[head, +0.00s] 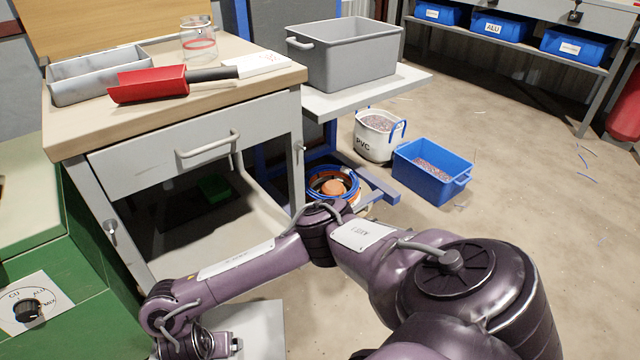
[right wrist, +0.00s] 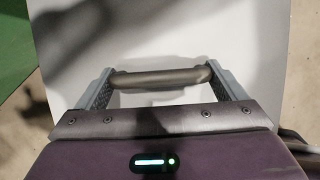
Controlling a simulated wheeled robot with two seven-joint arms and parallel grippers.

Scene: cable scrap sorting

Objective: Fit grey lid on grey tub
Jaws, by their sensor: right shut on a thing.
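The grey tub (head: 345,65) stands upright on a side shelf at the upper middle of the head view. It is open at the top. The grey lid (right wrist: 185,35) is a flat pale panel with a dark bar handle (right wrist: 140,79), filling much of the right wrist view. My right gripper (right wrist: 163,82) is shut on this handle, a finger at each end of the bar. In the head view a part of the lid (head: 262,325) shows at the bottom edge, low and well away from the tub. My left gripper is not in view.
A workbench (head: 250,100) holds a red scoop (head: 148,84), a glass jar (head: 198,42) and a metal tray (head: 62,90). A green machine (head: 60,270) stands at the left. A PVC bucket (head: 372,142) and a blue crate (head: 425,185) stand on the floor. Open floor lies to the right.

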